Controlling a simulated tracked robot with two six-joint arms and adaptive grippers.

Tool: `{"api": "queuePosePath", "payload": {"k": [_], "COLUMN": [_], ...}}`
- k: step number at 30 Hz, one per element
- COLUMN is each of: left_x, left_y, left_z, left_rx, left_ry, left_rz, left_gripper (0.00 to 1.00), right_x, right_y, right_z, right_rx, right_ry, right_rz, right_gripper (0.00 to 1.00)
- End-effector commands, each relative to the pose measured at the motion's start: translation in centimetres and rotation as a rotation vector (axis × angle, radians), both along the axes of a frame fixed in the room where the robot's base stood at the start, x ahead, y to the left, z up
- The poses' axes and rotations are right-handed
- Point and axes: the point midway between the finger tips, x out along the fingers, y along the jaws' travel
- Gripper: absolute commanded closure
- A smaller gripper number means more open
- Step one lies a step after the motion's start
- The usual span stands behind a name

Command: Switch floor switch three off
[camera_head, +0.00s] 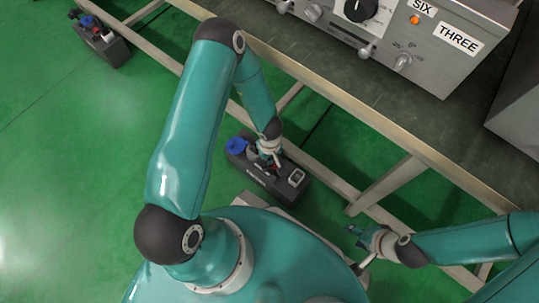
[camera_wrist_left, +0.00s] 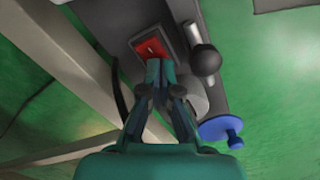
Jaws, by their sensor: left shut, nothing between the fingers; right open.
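A dark floor switch box (camera_head: 290,192) stands on the green floor beside the bench frame, with a blue round knob (camera_head: 237,145) at its left end. In the left wrist view the box (camera_wrist_left: 190,18) carries a red rocker switch (camera_wrist_left: 151,49), a black ball-ended lever (camera_wrist_left: 205,60) and the blue knob (camera_wrist_left: 222,129). My left gripper (camera_head: 273,161) is shut and empty over the box. In the wrist view its fingertips (camera_wrist_left: 160,70) are at the edge of the red rocker; I cannot tell if they touch. The box's label is unreadable. My right gripper (camera_head: 362,236) is open and empty, to the right of the box.
A bench (camera_head: 270,55) with a metal frame runs behind the box, its rails close to my left gripper. A panel labelled THREE (camera_head: 459,39) has a lit orange lamp (camera_head: 414,20). Another switch box (camera_head: 103,45) stands far left.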

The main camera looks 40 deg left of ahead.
Motion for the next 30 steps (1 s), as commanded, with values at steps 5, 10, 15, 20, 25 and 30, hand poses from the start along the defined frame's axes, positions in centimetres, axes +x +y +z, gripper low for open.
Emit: {"api": "queuePosePath", "payload": {"k": [5,10,15,20,25,30], "left_x": [0.0,0.0,0.0,0.0,0.0,0.0], "left_y": [0.0,0.0,0.0,0.0,0.0,0.0], "left_z": [0.6,1.9,3.1,4.2,5.4,6.6], "left_rx": [0.0,0.0,0.0,0.0,0.001,0.001], "left_ry": [0.0,0.0,0.0,0.0,0.001,0.001], "left_rz": [0.0,-0.001,-0.001,0.0,0.0,0.0], "left_gripper": [1.0,1.0,1.0,1.0,1.0,1.0], "right_x": [0.0,0.0,0.0,0.0,0.0,0.0], "right_y": [0.0,0.0,0.0,0.0,0.0,0.0], "right_z": [0.7,2.2,3.5,4.8,6.2,7.5], "right_rx": [0.0,0.0,0.0,0.0,0.0,0.0], "right_ry": [0.0,0.0,0.0,0.0,0.0,0.0], "right_rz": [0.0,0.0,0.0,0.0,0.0,0.0], "right_gripper": [0.48,0.48,0.48,0.48,0.48,0.48]}}
